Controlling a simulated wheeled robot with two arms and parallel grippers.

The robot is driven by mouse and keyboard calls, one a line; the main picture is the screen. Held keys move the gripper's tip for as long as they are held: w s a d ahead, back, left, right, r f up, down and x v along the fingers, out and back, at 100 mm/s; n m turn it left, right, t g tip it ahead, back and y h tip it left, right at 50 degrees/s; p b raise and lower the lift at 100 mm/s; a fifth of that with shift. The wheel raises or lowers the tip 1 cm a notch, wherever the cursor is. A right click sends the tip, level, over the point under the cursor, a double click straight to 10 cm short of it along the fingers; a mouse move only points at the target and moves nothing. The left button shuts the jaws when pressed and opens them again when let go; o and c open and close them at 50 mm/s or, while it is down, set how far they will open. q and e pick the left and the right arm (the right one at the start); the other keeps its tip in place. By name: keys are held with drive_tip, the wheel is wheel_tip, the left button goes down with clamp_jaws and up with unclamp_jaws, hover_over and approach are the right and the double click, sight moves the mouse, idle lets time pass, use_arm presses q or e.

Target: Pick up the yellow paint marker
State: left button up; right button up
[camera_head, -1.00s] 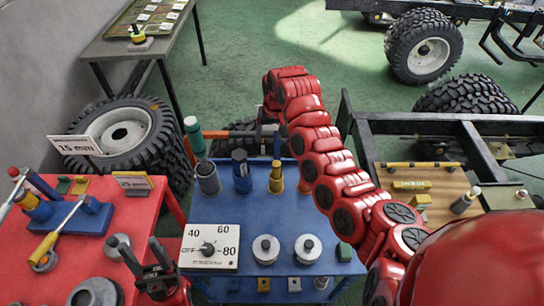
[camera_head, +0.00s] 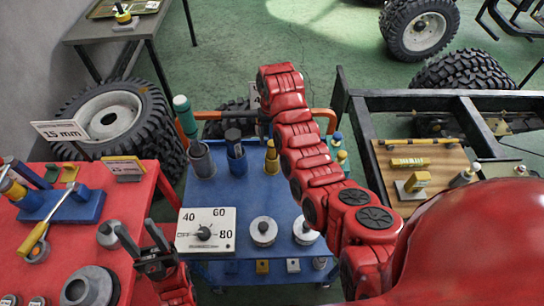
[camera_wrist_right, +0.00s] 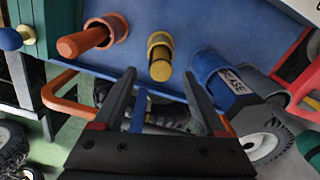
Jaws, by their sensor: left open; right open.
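A yellow cylinder (camera_head: 271,157), which looks like the paint marker, stands upright at the far side of the blue cart (camera_head: 222,186), beside my right arm. In the right wrist view the yellow marker (camera_wrist_right: 159,57) shows straight ahead, just beyond the fingertips and roughly centred between them. My right gripper (camera_wrist_right: 160,80) is open and empty, apart from the marker. In the head view its fingers are hidden behind my arm. My left gripper (camera_head: 135,230) is open and empty at the right edge of the red table (camera_head: 88,222).
A blue grease container (camera_wrist_right: 222,80) and an orange cylinder (camera_wrist_right: 90,40) flank the marker in the wrist view. An orange rail (camera_wrist_right: 58,95) runs along the cart's edge. A wooden board (camera_head: 440,175) lies right.

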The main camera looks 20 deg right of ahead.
sight(272, 143)
drive_tip(key=shift+f, duration=0.35)
drive_tip(key=shift+w+f, duration=0.1)
wheel_tip(272, 143, down, 4)
drive_tip(key=p, duration=0.3)
drive_tip(key=shift+r, duration=0.25)
drive_tip(key=shift+a+f+p, duration=0.1)
drive_tip(key=shift+f+p, duration=0.25)
drive_tip(key=shift+f, duration=0.4)
clamp_jaws()
